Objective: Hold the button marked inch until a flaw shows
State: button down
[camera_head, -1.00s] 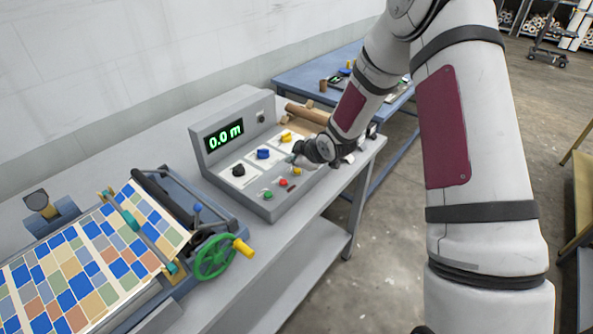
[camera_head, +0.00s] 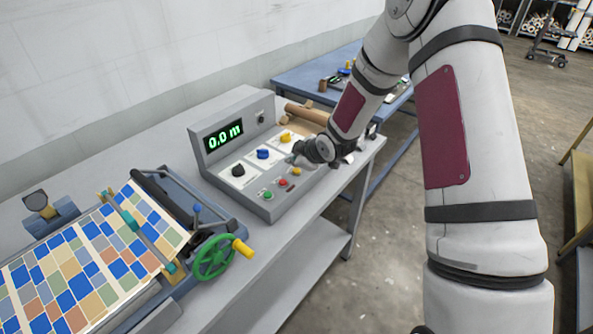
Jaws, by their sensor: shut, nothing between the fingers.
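The grey control console (camera_head: 212,170) stands on the bench with a lit green readout (camera_head: 223,135) showing 0.0 m. On its sloped face are a black knob (camera_head: 238,170), a blue knob (camera_head: 263,154) and a yellow knob (camera_head: 285,138). Along its front are a green button (camera_head: 267,194), a red button (camera_head: 283,183) and a yellow button (camera_head: 296,171). Their markings are too small to read. My gripper (camera_head: 292,159) is shut and empty, just above and behind the yellow button. I cannot tell whether it touches anything.
A patterned sheet (camera_head: 90,262) in coloured squares lies on the press at left, with a green handwheel (camera_head: 214,257) beside the console. Brown rolls (camera_head: 306,113) lie behind the console. A blue table (camera_head: 316,76) stands beyond. The floor at right is mostly clear.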

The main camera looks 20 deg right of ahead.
aim_at(295, 171)
jog(key=shift+f, duration=0.15)
dwell(0.3)
jog(key=shift+f, duration=0.25)
jog(key=shift+f, duration=0.4)
dwell(0.5)
jog(key=shift+r, duration=0.15)
dwell(1.9)
jog(key=shift+r, duration=0.7)
jog(key=shift+r, duration=0.1)
jog(key=shift+r+p, duration=0.8)
jog(key=shift+r, duration=1.6)
